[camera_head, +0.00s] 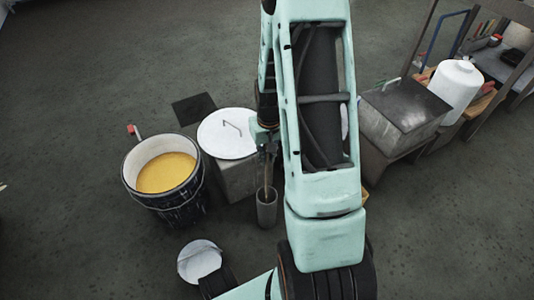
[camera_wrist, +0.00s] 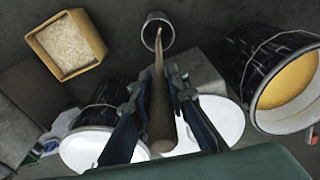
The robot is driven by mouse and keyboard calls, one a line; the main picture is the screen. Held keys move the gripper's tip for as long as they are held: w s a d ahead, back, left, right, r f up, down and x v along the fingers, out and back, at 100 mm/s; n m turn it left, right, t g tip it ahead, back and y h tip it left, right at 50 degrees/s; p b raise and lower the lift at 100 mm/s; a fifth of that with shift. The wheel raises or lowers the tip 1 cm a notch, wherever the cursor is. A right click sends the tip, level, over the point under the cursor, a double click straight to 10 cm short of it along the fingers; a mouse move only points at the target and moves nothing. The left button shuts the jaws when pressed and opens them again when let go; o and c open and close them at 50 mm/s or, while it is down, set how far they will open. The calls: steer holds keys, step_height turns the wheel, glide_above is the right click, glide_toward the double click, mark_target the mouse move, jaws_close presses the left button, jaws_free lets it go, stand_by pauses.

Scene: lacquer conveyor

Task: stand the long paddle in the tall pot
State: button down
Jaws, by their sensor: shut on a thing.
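The long paddle (camera_wrist: 158,105) is a thin brown wooden stick. My gripper (camera_wrist: 158,95) is shut on it, one finger on each side. My gripper (camera_head: 265,135) also shows in the head view, partly behind my arm, with the paddle (camera_head: 266,172) hanging down roughly upright. The tall pot (camera_head: 267,212) is a narrow grey cylinder on the floor below my gripper. In the wrist view the paddle's far end overlaps the mouth of the tall pot (camera_wrist: 146,36). I cannot tell how deep the end is inside.
A dark bucket of yellow liquid (camera_head: 167,172) stands left of the pot. A white-lidded container (camera_head: 227,133) is close behind it. A square box of pale grains (camera_wrist: 68,46) shows in the wrist view. A grey bench (camera_head: 405,115) stands right.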

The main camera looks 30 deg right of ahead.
steer(key=shift+f, duration=1.85)
steer(key=c, duration=1.8)
jaws_free()
step_height(320, 180, up, 12)
steer(key=s, duration=0.1)
